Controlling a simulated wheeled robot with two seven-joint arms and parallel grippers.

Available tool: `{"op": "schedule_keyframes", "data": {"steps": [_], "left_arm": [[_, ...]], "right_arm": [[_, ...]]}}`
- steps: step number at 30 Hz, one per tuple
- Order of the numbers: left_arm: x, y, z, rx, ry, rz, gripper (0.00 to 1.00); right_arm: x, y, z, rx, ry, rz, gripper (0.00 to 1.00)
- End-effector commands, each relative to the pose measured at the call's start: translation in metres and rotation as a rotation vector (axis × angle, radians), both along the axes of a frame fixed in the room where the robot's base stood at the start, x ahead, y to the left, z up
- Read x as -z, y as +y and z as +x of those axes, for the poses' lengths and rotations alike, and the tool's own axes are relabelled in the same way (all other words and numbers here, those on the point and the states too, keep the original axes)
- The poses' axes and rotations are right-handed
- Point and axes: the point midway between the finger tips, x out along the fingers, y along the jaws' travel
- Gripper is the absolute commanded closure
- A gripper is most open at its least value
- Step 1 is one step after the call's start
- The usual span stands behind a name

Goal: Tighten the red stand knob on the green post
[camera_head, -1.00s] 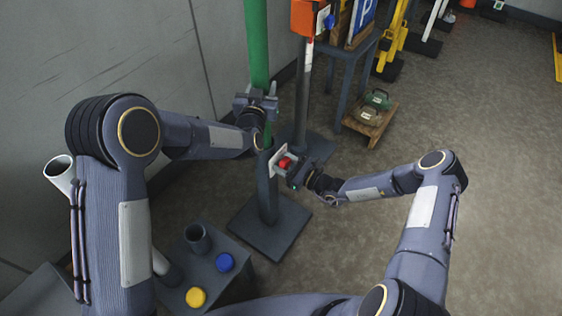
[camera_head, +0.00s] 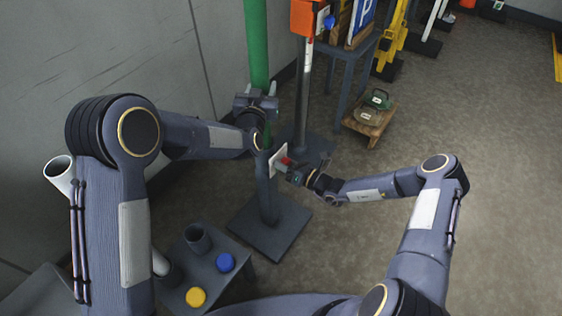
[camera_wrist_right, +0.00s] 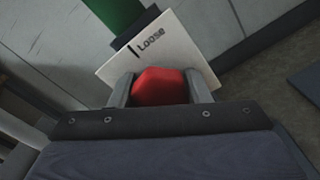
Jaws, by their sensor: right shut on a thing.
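The green post (camera_head: 257,45) stands upright in a dark grey stand (camera_head: 268,195) with a square base. The red knob (camera_wrist_right: 160,87) sits in front of a white plate (camera_wrist_right: 188,48) marked "Loose" with a black tick. It also shows at the stand in the head view (camera_head: 287,161). My right gripper (camera_wrist_right: 160,90) is shut on the red knob, one finger on each side. My left gripper (camera_head: 261,92) is at the green post above the stand, its fingers beside the post. I cannot tell whether they press on it.
A second pole (camera_head: 304,85) with an orange box stands behind.

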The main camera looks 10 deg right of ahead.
Motion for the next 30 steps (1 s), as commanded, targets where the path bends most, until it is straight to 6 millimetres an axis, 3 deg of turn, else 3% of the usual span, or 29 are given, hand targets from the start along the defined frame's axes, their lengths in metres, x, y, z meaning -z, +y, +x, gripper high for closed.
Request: {"op": "schedule_keyframes", "data": {"steps": [16, 17, 21, 30], "left_arm": [[0.0002, 0.0006, 0.0002, -0.001, 0.0, 0.001, 1.0], [0.0002, 0.0006, 0.0002, -0.001, 0.0, 0.001, 1.0], [0.0002, 0.0005, 0.0002, -0.001, 0.0, 0.001, 1.0], [0.0001, 0.0002, 0.0001, 0.0, 0.0, 0.001, 1.0]], "right_arm": [[0.0004, -0.0013, 0.0002, 0.002, 0.021, 0.02, 0.8], [0.0005, -0.0014, 0.0002, 0.002, 0.021, 0.02, 0.56], [0.0004, -0.0011, 0.0002, 0.002, 0.021, 0.02, 0.37], [0.0002, -0.001, -0.0004, 0.001, 0.021, 0.02, 0.35]]}}
